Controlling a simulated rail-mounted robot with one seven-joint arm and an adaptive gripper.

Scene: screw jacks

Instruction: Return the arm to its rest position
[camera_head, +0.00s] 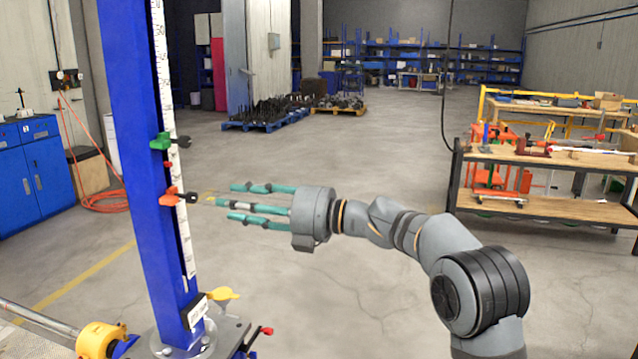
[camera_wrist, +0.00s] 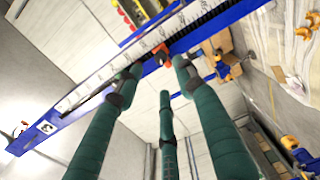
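My arm reaches leftward across the head view, with my gripper (camera_head: 233,203) pointing at the tall blue column (camera_head: 131,150). The gripper has teal fingers, spread apart and empty, with a gap between their tips and the column. An orange slider (camera_head: 173,196) with a black knob sits on the column's white scale (camera_head: 166,100), level with the gripper. A green slider (camera_head: 161,141) is above it. In the wrist view the fingers (camera_wrist: 159,80) are apart, and the orange slider (camera_wrist: 163,54) shows beyond and between their tips.
A wooden workbench (camera_head: 540,207) with tools stands to the right. A blue cabinet (camera_head: 36,175) is at the far left. A yellow part (camera_head: 222,294) and a red-tipped lever (camera_head: 266,331) are near the column's foot. The floor (camera_head: 340,150) behind the arm is clear.

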